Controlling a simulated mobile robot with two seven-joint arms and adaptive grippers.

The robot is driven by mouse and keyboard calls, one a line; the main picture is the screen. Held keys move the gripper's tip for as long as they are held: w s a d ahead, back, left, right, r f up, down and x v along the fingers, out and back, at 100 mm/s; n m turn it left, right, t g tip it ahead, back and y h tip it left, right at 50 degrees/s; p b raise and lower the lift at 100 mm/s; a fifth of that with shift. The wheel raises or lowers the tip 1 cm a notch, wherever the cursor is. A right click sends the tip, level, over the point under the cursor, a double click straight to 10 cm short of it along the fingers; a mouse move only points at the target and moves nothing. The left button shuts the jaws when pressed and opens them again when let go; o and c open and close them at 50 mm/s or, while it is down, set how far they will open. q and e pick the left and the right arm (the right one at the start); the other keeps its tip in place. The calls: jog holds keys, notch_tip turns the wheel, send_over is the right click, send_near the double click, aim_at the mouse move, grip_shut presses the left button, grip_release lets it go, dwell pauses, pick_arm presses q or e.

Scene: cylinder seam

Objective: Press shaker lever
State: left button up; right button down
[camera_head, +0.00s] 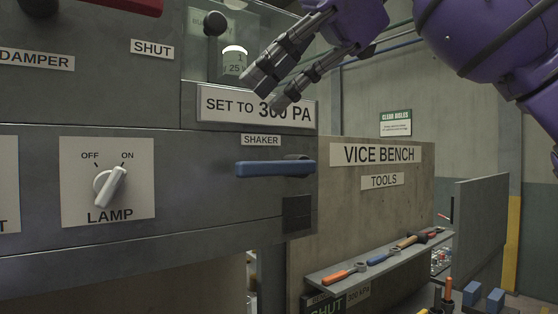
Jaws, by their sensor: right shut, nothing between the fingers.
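The shaker lever is a blue horizontal handle (272,169) on the grey cabinet front, under the white SHAKER label (261,140). It lies level, with a dark pivot at its right end. My right gripper (268,91), on a purple arm from the upper right, is shut and empty. In the picture it sits above the lever, over the "SET TO 300 PA" sign (225,105), and covers part of that sign. It does not touch the lever. My left gripper is not in view.
A lamp switch (110,187) is on the cabinet at left, its pointer toward ON. A black knob (215,23) and a gauge window (235,65) are above the sign. At right, a tool shelf (375,258) juts from the vice bench panel (375,200).

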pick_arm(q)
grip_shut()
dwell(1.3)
